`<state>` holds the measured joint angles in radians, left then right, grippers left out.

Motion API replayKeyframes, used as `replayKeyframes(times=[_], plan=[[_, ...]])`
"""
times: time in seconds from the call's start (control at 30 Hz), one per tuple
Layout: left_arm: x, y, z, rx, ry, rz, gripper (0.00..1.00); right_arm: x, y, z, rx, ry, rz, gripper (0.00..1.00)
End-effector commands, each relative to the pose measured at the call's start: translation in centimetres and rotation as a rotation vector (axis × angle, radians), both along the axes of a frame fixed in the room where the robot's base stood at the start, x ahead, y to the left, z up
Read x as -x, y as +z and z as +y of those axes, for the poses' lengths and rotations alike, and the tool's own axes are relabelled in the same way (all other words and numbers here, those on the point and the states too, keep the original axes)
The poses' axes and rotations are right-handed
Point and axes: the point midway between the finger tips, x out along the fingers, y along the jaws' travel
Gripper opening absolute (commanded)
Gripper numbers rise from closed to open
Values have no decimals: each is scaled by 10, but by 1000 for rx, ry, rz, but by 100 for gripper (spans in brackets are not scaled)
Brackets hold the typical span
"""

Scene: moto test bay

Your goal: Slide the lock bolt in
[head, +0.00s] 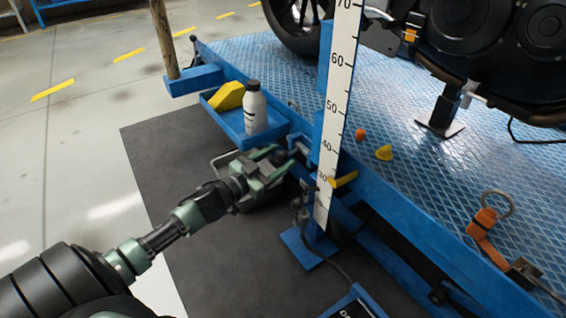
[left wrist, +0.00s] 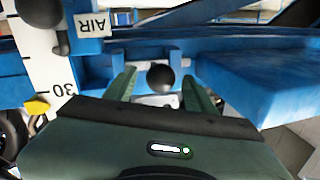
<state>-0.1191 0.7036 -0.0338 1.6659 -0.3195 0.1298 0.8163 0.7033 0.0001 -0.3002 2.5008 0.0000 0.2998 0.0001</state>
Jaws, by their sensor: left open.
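The lock bolt shows in the left wrist view as a round black knob (left wrist: 160,77) in front of a blue bracket (left wrist: 205,48) on the lift's side. My left gripper (left wrist: 158,88) is open, with one green finger on each side of the knob. I cannot tell whether either finger touches it. In the head view my left gripper (head: 284,158) is at the lift's edge, just left of the scale post, and largely hides the bolt. My right gripper is not in view.
The scale post (head: 338,100) stands right of my gripper, with a yellow pointer (head: 343,180) low on it. The dark mat (head: 165,150) is clear at left.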

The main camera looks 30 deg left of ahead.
Motion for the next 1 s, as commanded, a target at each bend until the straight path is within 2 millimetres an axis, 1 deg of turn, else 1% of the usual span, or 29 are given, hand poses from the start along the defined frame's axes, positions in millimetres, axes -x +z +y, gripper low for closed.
replayKeyframes(times=[0.03,0.2,0.47,0.5,0.57,0.6,0.67,0.7,1.0], plan=[[-6,-2,-1,-1,0,-2,55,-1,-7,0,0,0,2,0],[-17,-1,-3,-1,1,1,55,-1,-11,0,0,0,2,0],[-18,0,-3,0,1,2,55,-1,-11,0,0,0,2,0],[-18,0,-3,0,1,2,50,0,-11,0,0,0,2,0],[-18,0,-3,0,1,2,33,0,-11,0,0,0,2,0],[-18,0,-3,0,1,2,22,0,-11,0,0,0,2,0],[-18,0,-3,0,1,2,5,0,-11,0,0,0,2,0],[-18,0,-3,0,1,2,0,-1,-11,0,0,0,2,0],[-18,0,-3,1,1,2,0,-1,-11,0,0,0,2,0]])
